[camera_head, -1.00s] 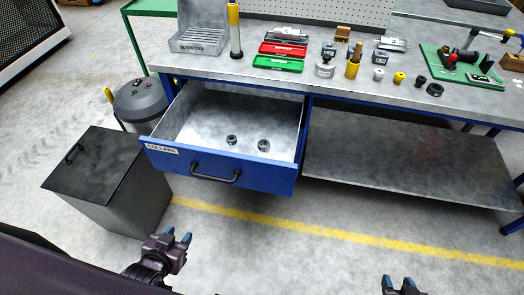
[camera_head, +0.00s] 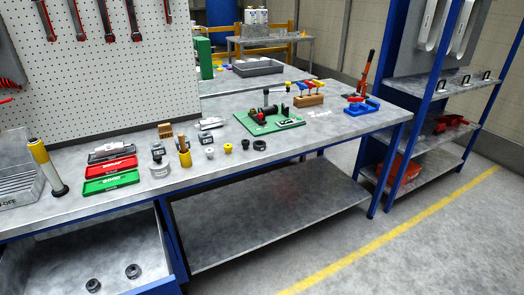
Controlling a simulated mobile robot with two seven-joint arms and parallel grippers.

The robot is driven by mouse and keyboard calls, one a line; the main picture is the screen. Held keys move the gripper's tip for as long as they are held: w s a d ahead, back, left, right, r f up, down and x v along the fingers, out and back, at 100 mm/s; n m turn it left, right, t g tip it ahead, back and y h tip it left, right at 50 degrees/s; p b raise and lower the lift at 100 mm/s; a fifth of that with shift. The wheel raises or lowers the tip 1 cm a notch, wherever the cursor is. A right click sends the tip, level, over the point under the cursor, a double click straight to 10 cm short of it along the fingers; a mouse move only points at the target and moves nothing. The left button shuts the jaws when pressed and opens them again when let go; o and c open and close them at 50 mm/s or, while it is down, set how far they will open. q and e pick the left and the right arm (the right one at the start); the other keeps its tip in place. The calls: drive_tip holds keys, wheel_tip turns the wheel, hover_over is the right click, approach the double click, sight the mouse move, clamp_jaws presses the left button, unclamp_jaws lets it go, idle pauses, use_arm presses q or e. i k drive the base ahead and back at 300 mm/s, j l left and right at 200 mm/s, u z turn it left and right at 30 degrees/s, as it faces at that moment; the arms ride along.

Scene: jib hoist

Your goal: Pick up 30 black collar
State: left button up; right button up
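Two dark collars lie apart on the floor of the open drawer, a left one (camera_head: 93,285) and a right one (camera_head: 133,271). The open drawer (camera_head: 60,257) is at the lower left, partly cut off by the picture's edge. Two more dark ring-like parts stand on the bench top, a smaller one (camera_head: 245,144) and a larger one (camera_head: 259,145). No size marking is readable on any of them. Neither of my grippers is in view.
The bench top (camera_head: 330,125) carries red and green cases (camera_head: 110,167), a green board with a fixture (camera_head: 269,121) and a wooden block with coloured handles (camera_head: 308,100). A lower shelf (camera_head: 270,215) is bare. A blue rack (camera_head: 430,110) stands at the right. Floor at lower right is clear.

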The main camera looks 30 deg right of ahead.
sight(259, 145)
drive_tip(key=i+l, duration=0.1)
drive_tip(key=l, duration=0.45)
drive_tip(key=i+l, duration=0.15)
drive_tip(key=l, duration=0.15)
drive_tip(key=i+l, duration=0.1)
drive_tip(key=l, duration=0.2)
drive_tip(key=i+l, duration=0.15)
drive_tip(key=l+z, duration=0.05)
drive_tip(key=l, duration=0.1)
